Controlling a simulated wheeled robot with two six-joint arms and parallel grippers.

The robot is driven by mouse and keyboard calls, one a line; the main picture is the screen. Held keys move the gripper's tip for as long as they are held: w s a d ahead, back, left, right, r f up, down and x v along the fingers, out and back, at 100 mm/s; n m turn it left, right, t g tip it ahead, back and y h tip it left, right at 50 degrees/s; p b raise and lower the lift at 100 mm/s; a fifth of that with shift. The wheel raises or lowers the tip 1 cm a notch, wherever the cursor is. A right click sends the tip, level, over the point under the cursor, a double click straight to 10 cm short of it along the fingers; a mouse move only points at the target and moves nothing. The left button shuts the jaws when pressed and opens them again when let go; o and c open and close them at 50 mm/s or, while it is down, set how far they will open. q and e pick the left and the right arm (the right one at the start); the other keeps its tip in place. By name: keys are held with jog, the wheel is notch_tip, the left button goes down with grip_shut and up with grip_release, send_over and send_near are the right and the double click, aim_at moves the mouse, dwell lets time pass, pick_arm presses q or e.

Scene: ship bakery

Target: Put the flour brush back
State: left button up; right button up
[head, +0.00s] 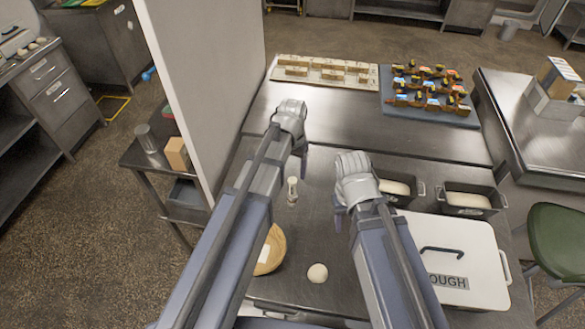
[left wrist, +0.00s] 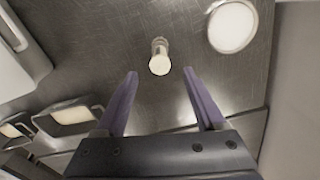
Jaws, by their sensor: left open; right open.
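A small upright thing with a pale top and narrow middle, which looks like the flour brush (head: 292,190), stands on the steel table. In the left wrist view the same pale-topped thing (left wrist: 159,57) stands just beyond the fingertips, roughly centred between them and not touched. My left gripper (head: 303,168) points down behind it, partly hidden by my arm; its two purple fingers (left wrist: 160,74) are spread and empty. My right gripper (head: 339,220) hangs over the table to the right of it, open, with nothing visible in it. I cannot make out any bristles.
A wicker basket (head: 275,241) with something white inside and a dough ball (head: 317,273) lie nearer. The white dough box (head: 480,262) and two loaf tins (head: 467,203) are at right. A tall pale panel (head: 205,80) borders the table's left. Two filled trays (head: 393,103) lie farther back.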

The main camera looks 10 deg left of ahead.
pick_arm(q)
jog(key=s+d, duration=0.3)
jog(key=s, duration=0.5)
jog(key=s+d+m+y, duration=0.1)
jog(key=s+d, duration=0.2)
jog(key=s, duration=0.4)
jog(key=shift+s, duration=0.4)
jog(key=shift+r, duration=0.15)
